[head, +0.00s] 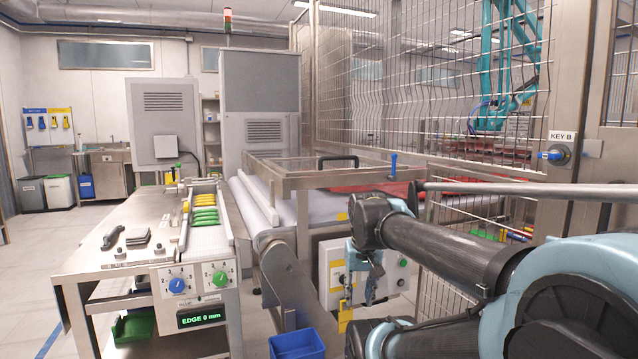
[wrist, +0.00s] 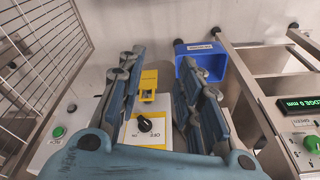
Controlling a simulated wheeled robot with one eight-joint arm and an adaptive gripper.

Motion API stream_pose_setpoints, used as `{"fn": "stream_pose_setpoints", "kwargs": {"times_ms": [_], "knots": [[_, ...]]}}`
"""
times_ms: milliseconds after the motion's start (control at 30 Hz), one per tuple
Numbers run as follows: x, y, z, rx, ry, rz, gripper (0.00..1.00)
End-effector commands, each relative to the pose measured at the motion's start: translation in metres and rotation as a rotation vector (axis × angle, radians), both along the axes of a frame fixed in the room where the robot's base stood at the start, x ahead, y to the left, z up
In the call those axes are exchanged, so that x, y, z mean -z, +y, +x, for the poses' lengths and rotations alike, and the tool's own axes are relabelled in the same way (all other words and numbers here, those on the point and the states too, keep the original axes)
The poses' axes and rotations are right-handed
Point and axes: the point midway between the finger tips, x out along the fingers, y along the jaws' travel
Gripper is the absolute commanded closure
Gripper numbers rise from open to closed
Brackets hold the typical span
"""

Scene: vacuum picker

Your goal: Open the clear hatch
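The clear hatch (head: 290,167) is a see-through pane in a metal frame over the conveyor in the head view. It lies flat and looks closed. A black handle (head: 338,158) stands on it. My gripper (head: 364,262) hangs below and to the right of the hatch, in front of a control box, apart from the handle. In the wrist view my gripper (wrist: 160,75) is open, with its two fingers spread and nothing between them in its grip. A black knob on a yellow-edged plate (wrist: 150,140) and a yellow part (wrist: 148,84) show beyond the fingers. The hatch is not recognisable in the wrist view.
A blue-topped pin (head: 393,165) stands by the hatch frame's right end. A wire fence (head: 400,80) and a post with a KEY B switch (head: 558,154) stand at the right. A blue bin (head: 297,344) sits on the floor. A steel bench (head: 90,262) is at the left.

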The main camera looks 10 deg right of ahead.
Motion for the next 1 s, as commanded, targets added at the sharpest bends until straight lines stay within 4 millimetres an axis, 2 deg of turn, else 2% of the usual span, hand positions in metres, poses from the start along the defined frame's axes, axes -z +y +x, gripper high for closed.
{"fn": "stream_pose_setpoints", "kwargs": {"times_ms": [33, 100, 500, 800, 1000], "knots": [[-0.028, 0.0, 0.016, 0.04, 0.0, 0.01, 0.67], [-0.064, 0.0, 0.037, 0.106, 0.001, 0.026, 0.67], [-0.249, 0.001, 0.144, 0.477, 0.008, 0.113, 0.67], [-0.368, 0.0, 0.215, 0.754, 0.017, 0.177, 0.67], [-0.435, -0.001, 0.256, 0.938, 0.025, 0.219, 0.67]]}}
